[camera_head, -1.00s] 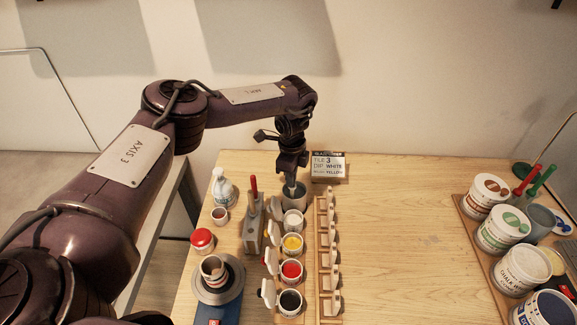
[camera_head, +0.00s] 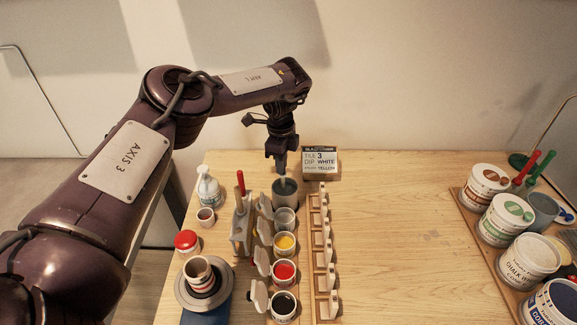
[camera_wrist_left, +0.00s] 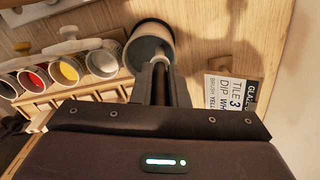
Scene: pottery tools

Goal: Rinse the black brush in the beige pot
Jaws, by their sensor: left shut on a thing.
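My left gripper (camera_head: 281,162) points down above a grey-beige pot (camera_head: 285,201) at the back of the row of glaze cups. It is shut on a thin brush (camera_head: 283,178), whose pale part shows below the fingers. In the left wrist view, the brush (camera_wrist_left: 160,56) runs from my fingers over the mouth of the pot (camera_wrist_left: 139,31), which has a dark inside. Its lower end overlaps the opening; I cannot tell how deep it reaches or see its bristles. No black colour shows on the brush. My right gripper is not in view.
Glaze cups in white, yellow (camera_head: 284,243), red and black stand in front of the pot, beside a wooden tile rack (camera_head: 325,255). A sign (camera_head: 320,161) stands behind right. A brush holder (camera_head: 241,238) is at left. Large tubs (camera_head: 529,262) stand far right; the middle table is clear.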

